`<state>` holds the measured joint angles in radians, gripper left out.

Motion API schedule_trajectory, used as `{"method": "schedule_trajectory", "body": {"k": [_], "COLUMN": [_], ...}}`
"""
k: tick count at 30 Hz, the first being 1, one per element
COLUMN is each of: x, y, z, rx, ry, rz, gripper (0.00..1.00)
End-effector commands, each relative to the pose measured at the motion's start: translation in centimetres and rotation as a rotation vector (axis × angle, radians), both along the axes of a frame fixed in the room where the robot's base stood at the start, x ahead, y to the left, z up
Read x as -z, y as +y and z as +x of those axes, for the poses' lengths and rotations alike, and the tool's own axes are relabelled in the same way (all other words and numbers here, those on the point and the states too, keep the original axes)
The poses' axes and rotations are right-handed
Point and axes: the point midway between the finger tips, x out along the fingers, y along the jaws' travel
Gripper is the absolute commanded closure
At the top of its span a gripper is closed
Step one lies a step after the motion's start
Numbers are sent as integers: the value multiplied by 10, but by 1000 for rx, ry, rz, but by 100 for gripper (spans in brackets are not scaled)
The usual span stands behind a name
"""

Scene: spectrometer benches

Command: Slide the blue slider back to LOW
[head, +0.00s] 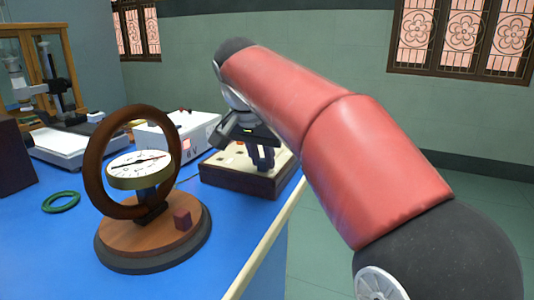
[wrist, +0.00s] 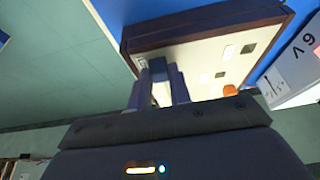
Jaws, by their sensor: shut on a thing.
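The slider box (head: 240,180) has dark wooden sides and a cream top, and sits at the blue bench's right edge. In the wrist view its cream top (wrist: 195,52) carries several small light and dark marks. My gripper (head: 263,158) reaches down onto the right part of this top. In the wrist view my gripper (wrist: 158,84) has its two dark fingers close together around the small blue-grey slider (wrist: 156,66), near one end of the box. The fingers hide much of the slider. I cannot read any LOW label.
A white 6 V supply box (head: 180,133) stands behind the slider box. A round-coil instrument with a dial (head: 140,170) stands on a wooden base at front left. A green ring (head: 61,202) lies left of it. Open floor is to the right.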

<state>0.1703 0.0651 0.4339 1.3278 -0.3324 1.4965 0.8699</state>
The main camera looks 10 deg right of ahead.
Motion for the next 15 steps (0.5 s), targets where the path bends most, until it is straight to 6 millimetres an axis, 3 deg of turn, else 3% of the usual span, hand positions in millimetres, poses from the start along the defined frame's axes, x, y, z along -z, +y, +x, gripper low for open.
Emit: {"method": "schedule_trajectory", "body": {"k": [5,6,9,11,15], "x": [1,1,1,1,1], "y": [3,3,3,2,2], "z": [-3,-3,-3,-2,-2], "rx": [-2,-2,-2,-2,-1], "ry": [10,11,10,9,8], "rz": [3,3,3,3,3], "gripper": [100,78,64,58,58]}}
